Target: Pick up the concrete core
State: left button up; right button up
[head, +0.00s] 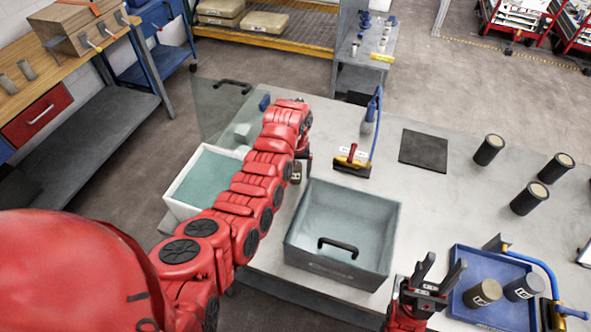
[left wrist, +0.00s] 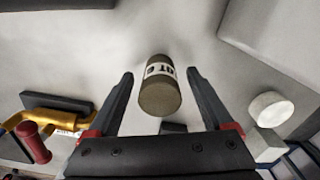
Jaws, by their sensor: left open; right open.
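A grey-brown concrete core (left wrist: 160,96) with a white printed label shows in the left wrist view, between the fingers of my left gripper (left wrist: 159,74). A gap shows on each side of it, so neither finger touches it. In the head view my left gripper is mostly hidden behind my red arm, left of the grey bin. My right gripper (head: 443,268) is open and empty by the left edge of the blue tray (head: 470,262). Two labelled cores, a brownish one (head: 482,293) and a grey one (head: 522,288), are in that tray.
The open grey bin (head: 345,205) stands right of my left arm, and a white water tub (head: 203,180) left of it. A yellow-and-red tool (head: 352,162) and a black mat (head: 424,150) lie farther back. Several dark cylinders (head: 488,150) stand at the right.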

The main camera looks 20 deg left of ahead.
pick_arm(q)
grip_shut()
dwell(0.4)
